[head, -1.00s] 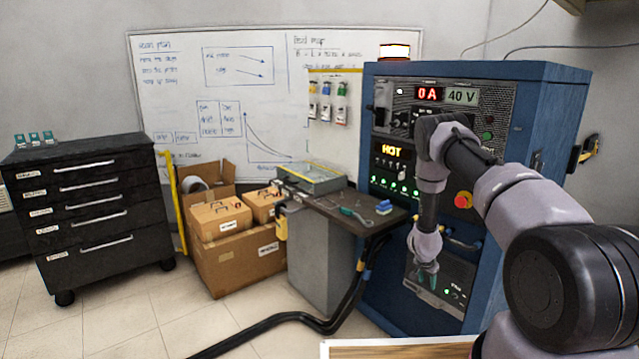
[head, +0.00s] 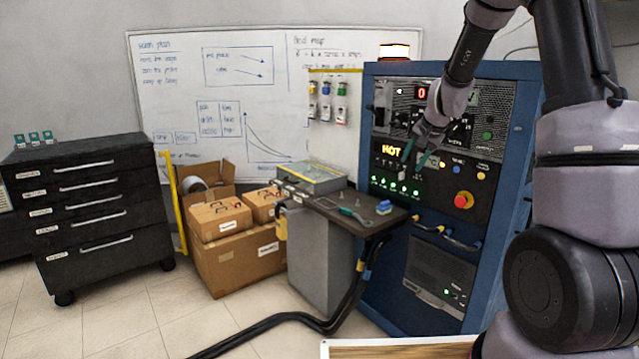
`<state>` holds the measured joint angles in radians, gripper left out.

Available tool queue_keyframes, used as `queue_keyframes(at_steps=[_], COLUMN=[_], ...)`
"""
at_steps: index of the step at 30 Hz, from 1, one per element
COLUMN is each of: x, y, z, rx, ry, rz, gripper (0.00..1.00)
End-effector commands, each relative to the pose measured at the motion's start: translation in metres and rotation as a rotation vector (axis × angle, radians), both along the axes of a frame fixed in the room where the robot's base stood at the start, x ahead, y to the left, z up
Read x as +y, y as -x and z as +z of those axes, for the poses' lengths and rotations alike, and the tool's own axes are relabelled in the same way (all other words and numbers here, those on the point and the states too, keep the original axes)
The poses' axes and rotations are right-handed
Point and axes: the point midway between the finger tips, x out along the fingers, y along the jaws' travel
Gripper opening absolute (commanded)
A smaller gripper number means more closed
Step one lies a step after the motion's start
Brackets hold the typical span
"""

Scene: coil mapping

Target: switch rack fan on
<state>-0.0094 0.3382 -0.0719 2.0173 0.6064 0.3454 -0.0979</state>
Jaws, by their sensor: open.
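The blue rack (head: 532,160) stands at the right, with black front panels. My gripper (head: 413,155) is open, pointing down in front of the middle panel near the HOT display. It hides part of the panel. I cannot tell whether it touches anything.
A narrow bench (head: 330,205) with a grey case, small tools and a blue block stands left of the rack. Thick black cables (head: 290,317) run along the floor. Cardboard boxes (head: 240,262) and a dark drawer cabinet (head: 95,255) stand further left.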

Motion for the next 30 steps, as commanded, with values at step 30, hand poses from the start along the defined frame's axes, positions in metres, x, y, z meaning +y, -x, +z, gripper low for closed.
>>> queue_keyframes(at_steps=[30], x=[0.031], y=[0.35], z=[0.174], rx=[-0.104], ry=[0.129], rz=[0.25], gripper=[0.5])
